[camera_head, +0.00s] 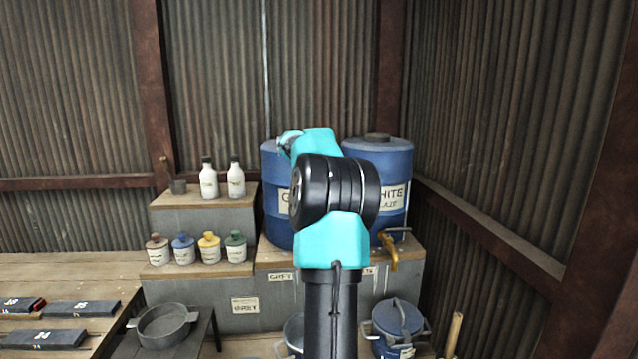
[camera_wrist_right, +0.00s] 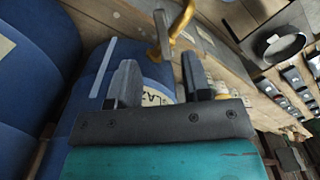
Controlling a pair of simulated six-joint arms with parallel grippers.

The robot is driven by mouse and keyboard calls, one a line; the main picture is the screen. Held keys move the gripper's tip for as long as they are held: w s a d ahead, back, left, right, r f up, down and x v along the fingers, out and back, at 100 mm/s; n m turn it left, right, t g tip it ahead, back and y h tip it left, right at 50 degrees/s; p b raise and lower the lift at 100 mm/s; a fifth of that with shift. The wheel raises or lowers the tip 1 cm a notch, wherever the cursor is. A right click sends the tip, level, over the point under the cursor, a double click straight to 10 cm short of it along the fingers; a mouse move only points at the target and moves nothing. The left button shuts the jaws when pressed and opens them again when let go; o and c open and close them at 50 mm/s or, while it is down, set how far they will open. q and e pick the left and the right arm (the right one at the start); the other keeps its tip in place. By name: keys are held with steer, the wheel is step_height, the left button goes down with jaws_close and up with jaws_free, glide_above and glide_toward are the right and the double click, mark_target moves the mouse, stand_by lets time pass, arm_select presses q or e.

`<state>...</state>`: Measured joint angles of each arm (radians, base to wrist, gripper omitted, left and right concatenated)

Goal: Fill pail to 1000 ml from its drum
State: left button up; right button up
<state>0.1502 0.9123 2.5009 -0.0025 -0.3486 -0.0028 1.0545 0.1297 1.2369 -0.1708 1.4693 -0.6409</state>
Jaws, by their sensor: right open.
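Two blue drums stand on the raised shelf in the head view. The left drum (camera_head: 275,220) has a label starting with G, mostly covered by my arm. The right drum (camera_head: 380,158) is labelled WHITE GLAZE and has a yellow tap (camera_head: 389,250). Below, a lidded blue-grey pail (camera_head: 398,318) stands at right and another pail (camera_head: 292,330) is partly hidden by my arm. In the right wrist view, my right gripper (camera_wrist_right: 160,80) is open and empty, beside a drum (camera_wrist_right: 95,75) and short of a yellow tap (camera_wrist_right: 182,20). My left gripper is out of view.
White bottles (camera_head: 222,181) and coloured jars (camera_head: 197,249) stand on stepped shelves at left. A grey pan (camera_head: 166,325) sits on a low stand. Dark trays (camera_head: 82,308) lie on the left bench. Corrugated walls close the back and right.

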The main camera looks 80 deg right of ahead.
step_height(320, 180, up, 7)
steer(key=shift+r, duration=0.15)
stand_by(0.4)
